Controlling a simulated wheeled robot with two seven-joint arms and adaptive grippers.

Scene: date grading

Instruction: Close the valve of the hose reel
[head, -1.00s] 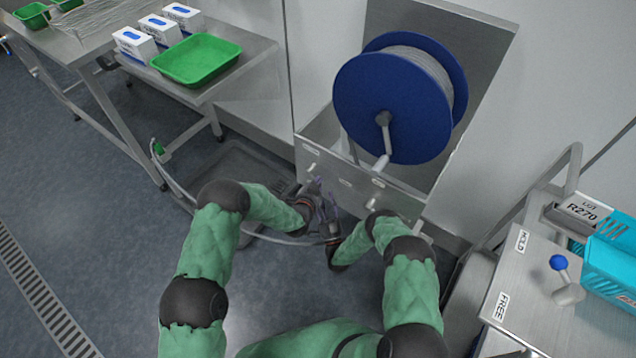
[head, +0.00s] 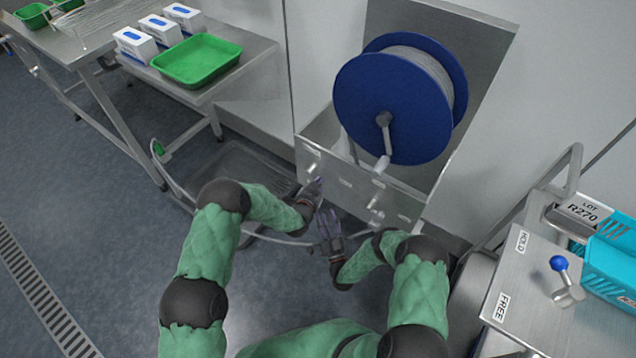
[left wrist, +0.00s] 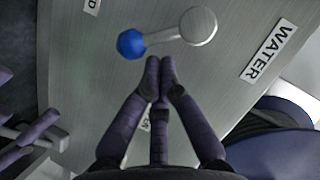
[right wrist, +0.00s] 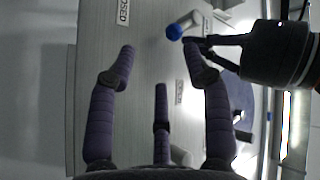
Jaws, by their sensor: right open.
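The hose reel (head: 365,95) has blue discs and stands above a steel front panel (head: 345,180). In the left wrist view, a valve lever with a silver hub (left wrist: 198,26) and blue knob (left wrist: 131,44) sits beside a WATER label (left wrist: 268,48). My left gripper (left wrist: 160,64) is shut, its fingertips together just below the lever's shaft; contact is unclear. The right wrist view shows the blue knob (right wrist: 174,32) close to the left gripper's fingers. My right gripper (head: 326,220) is open and empty, lower and in front of the panel, its fingers (right wrist: 160,65) spread.
A second silver fitting (head: 375,202) sits further right on the panel. A hose (head: 270,238) runs low near my arms. At right is a bench with HOLD and FREE labels and a blue-knobbed lever (head: 560,265). A green tray (head: 197,60) stands on the left table.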

